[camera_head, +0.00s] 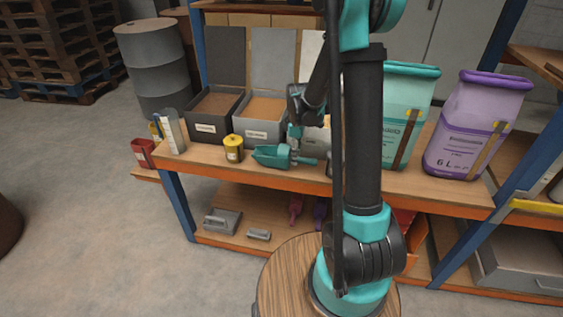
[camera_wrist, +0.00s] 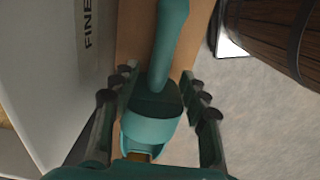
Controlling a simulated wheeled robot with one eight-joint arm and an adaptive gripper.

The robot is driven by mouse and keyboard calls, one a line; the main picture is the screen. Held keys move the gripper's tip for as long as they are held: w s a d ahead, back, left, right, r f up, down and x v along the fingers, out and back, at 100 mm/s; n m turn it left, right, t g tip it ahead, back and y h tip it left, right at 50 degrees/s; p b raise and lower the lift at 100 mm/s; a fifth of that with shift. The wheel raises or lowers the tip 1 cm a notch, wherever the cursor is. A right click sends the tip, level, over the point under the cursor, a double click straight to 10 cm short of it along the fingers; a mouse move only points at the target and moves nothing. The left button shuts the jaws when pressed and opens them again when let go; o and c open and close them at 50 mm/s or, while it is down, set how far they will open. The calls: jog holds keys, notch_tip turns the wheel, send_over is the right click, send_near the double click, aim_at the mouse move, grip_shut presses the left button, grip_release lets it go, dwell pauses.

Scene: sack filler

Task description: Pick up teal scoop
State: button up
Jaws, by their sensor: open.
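The teal scoop (camera_head: 270,155) lies on the upper shelf, in front of the bins, with its handle pointing right. My gripper (camera_head: 295,142) is just above the scoop, near where the handle meets the bowl. In the wrist view the scoop (camera_wrist: 153,128) runs between the two spread fingers of my gripper (camera_wrist: 163,88), with its handle toward the top of the picture. The fingers are open, one on each side, with a gap visible on both sides. The arm hides part of the shelf behind it in the head view.
A dark bin (camera_head: 206,128) and a grey bin (camera_head: 258,134) stand behind. Teal (camera_head: 408,115) and purple (camera_head: 475,125) sacks stand to the right. The shelf's orange front edge (camera_head: 240,177) is close to the scoop.

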jog(key=shift+w+a+f, duration=0.1)
jog(key=shift+f, duration=2)
grip_shut()
